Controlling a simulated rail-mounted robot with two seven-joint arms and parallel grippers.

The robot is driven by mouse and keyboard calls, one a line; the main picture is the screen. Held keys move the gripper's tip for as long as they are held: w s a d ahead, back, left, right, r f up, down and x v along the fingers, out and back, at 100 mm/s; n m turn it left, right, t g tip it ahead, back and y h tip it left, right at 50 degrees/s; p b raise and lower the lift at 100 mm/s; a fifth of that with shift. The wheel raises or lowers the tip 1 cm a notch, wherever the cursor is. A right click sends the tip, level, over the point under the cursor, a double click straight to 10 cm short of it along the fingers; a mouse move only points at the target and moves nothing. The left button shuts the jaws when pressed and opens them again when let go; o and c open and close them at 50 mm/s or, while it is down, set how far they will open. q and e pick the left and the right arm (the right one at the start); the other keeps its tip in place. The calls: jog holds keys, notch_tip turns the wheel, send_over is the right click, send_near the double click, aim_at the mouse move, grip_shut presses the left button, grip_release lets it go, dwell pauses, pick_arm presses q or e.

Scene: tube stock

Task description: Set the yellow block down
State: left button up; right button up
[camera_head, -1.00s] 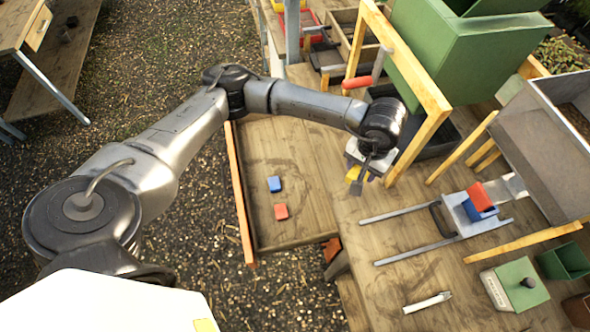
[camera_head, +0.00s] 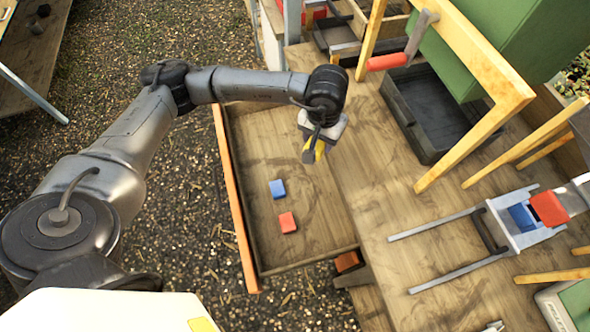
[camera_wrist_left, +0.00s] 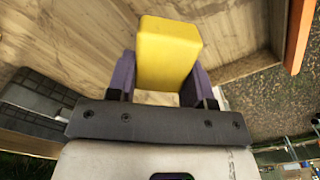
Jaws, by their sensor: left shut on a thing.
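The yellow block (camera_wrist_left: 168,52) sits between the two fingers of my left gripper in the left wrist view, and the gripper is shut on it. In the head view my left gripper (camera_head: 314,152) is over the far right part of the open drawer-like tray (camera_head: 262,125), near the bench edge. Only a small part of the yellow block (camera_head: 319,147) shows there. A blue block (camera_head: 277,189) and a red block (camera_head: 287,222) lie apart on the tray floor. How high the yellow block is above the surface is hard to tell. My right gripper is not in view.
A metal slide (camera_head: 508,226) carries a blue block (camera_head: 521,217) and a red block (camera_head: 549,208) at the right. A black bin (camera_head: 427,115) stands behind a yellow wooden frame (camera_head: 466,155).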

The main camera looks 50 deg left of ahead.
pick_arm(q)
jog(key=a+f+n+b, duration=0.5)
jog(key=a+f+b, duration=0.15)
jog(key=f, duration=0.35)
jog(key=m+b, duration=0.8)
jog(key=m, duration=2)
send_near(263, 135)
notch_tip(263, 135, down, 2)
jog(key=shift+f+n+b, duration=0.15)
jog(key=shift+n+b, duration=0.25)
jog(key=shift+b, duration=0.85)
notch_tip(263, 135, down, 4)
jog(key=shift+b, duration=0.9)
jog(key=shift+f, duration=0.35)
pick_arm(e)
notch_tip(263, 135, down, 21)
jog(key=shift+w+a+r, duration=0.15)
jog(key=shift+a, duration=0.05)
